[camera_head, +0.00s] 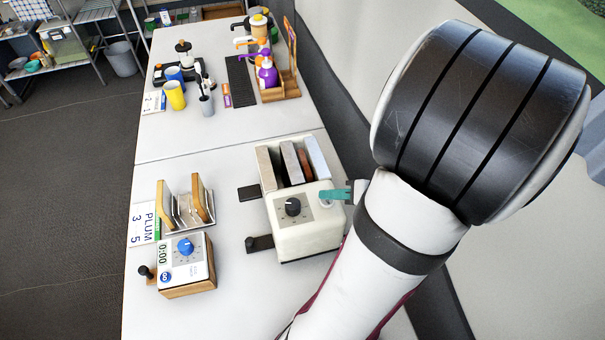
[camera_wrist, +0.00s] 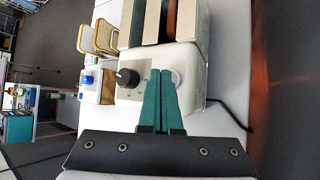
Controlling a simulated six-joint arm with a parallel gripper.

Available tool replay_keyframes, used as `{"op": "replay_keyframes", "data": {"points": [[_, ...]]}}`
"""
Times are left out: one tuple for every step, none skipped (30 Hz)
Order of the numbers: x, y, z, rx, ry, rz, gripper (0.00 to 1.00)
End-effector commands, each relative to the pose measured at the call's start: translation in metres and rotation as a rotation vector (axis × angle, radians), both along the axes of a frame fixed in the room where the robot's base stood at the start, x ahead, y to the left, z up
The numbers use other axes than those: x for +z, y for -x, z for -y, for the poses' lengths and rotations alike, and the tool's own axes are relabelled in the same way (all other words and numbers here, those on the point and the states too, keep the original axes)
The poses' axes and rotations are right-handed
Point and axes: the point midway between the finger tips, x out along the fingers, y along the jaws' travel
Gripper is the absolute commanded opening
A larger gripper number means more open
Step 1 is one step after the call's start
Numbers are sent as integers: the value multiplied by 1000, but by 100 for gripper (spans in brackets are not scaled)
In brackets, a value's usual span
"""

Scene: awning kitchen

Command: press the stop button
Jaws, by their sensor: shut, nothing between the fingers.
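A cream toaster (camera_head: 305,240) with a black knob (camera_head: 293,206) stands on the white counter. In the wrist view a pale round button (camera_wrist: 177,76) shows on the toaster's control face, partly hidden behind my fingertips; I cannot read a label on it. My gripper (camera_head: 324,194) has teal fingers, shut and empty, over the right part of that face. In the wrist view the fingertips (camera_wrist: 160,71) lie between the black knob (camera_wrist: 128,77) and the button. I cannot tell whether they touch the button.
A timer box (camera_head: 187,265) with a blue knob and a 0:00 display stands to the left. A rack (camera_head: 185,222) holding bread slices stands behind it. Slices (camera_head: 292,162) stick out of the toaster. Cups and bottles stand farther back. A wall runs along the right.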

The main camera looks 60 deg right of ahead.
Motion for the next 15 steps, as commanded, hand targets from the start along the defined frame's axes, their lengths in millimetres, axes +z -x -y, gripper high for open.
{"op": "replay_keyframes", "data": {"points": [[0, 0, 0, 0, 0, 0, 0], [-1, 0, 0, -1, -1, 0, 0], [-1, 0, 0, -1, -1, 0, 0], [-2, 0, 0, -1, -1, 0, 0], [-2, 0, 0, -1, -1, 0, 0], [-2, 0, 0, -1, -1, 0, 0], [-3, 0, 0, -1, -1, 0, 0], [-3, 0, 0, -1, -1, 0, 0], [-4, 0, 0, -1, -1, 0, 0], [-4, 0, 0, -1, -1, 0, 0], [-4, 0, 0, -1, -1, 0, 0], [-5, 0, 0, -1, -1, 0, 0], [-5, 0, 0, -1, -1, 0, 0], [-5, 0, 0, -1, -1, 0, 0], [-6, 0, 0, 1, 0, 1, 0]]}}
